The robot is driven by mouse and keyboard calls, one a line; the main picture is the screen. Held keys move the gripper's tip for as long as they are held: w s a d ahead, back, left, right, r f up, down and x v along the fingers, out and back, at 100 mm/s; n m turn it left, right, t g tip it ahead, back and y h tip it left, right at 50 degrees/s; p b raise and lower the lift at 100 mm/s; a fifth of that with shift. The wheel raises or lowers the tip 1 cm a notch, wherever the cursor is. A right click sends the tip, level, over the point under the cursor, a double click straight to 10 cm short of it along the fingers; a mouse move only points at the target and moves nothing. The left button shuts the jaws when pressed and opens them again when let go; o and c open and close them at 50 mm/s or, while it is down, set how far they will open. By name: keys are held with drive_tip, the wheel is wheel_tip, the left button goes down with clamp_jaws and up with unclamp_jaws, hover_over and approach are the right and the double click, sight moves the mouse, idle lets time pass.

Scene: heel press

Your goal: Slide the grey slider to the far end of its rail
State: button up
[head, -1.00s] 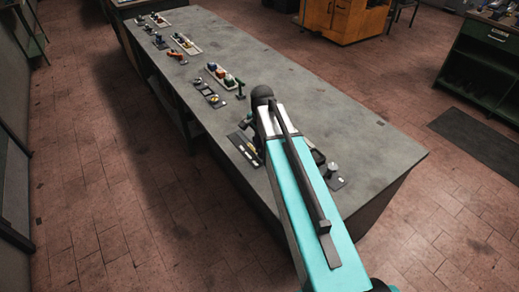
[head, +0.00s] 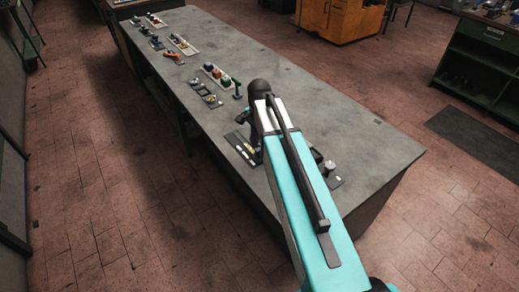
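My teal and white arm reaches over the grey bench, with its dark far end above the bench's left edge. My gripper (head: 254,143) is mostly hidden behind the arm. Only dark parts show there, close to a dark panel with pale marks (head: 240,147), and I cannot tell whether it touches anything. I cannot make out the grey slider or its rail for certain. They may be on this panel or behind my arm.
The long grey bench (head: 310,120) carries several small devices along its left side. A dark plate with a round knob (head: 331,171) is right of my arm. The bench's right half is mostly clear.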

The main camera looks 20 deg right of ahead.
sight(259, 150)
wheel_tip(259, 150, up, 12)
drive_tip(key=b, duration=0.2)
drive_tip(key=shift+f, duration=0.2)
idle(0.4)
idle(0.4)
